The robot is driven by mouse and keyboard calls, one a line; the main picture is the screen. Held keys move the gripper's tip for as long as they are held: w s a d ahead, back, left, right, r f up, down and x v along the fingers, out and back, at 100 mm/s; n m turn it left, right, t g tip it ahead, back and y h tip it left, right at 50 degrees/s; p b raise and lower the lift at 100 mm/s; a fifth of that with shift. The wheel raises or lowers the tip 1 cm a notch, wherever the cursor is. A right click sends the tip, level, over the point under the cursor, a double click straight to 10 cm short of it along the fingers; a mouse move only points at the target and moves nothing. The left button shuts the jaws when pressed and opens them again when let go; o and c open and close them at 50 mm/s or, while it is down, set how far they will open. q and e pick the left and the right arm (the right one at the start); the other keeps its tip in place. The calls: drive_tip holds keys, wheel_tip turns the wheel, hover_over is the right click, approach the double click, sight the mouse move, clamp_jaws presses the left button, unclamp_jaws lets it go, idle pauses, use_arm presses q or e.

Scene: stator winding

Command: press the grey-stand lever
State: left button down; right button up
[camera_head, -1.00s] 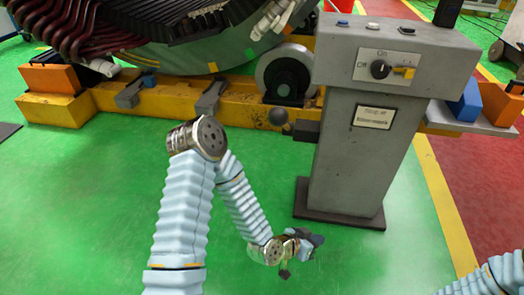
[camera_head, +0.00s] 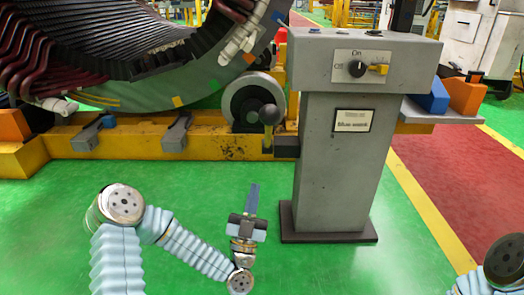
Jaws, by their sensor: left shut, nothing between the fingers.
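The grey stand (camera_head: 335,165) stands upright on a dark base plate, right of centre. Its front panel carries a black knob (camera_head: 356,69) between the marks Off and On, with a yellow lever (camera_head: 378,69) pointing right from it. A separate lever with a round ball knob (camera_head: 269,115) sticks up at the stand's left side. My left gripper (camera_head: 254,190) points up and away, shut and empty, left of the stand's foot and below the ball-knobbed lever, touching neither. Part of my right arm shows at the bottom right corner; its gripper is out of view.
A yellow frame (camera_head: 110,145) with a roller wheel (camera_head: 253,101) and the large stator (camera_head: 110,50) fill the back left. A grey shelf with blue and orange blocks (camera_head: 466,97) juts out right of the stand. Green floor (camera_head: 50,220) is free in front.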

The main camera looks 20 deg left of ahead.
use_arm(q)
drive_tip(key=p, duration=0.3)
approach(268, 129)
drive_tip(key=p+x, duration=0.1)
drive_tip(key=x, duration=0.6)
use_arm(e)
wheel_tip(268, 129, up, 4)
drive_tip(key=shift+s+r, duration=0.1)
drive_tip(key=shift+r, duration=0.1)
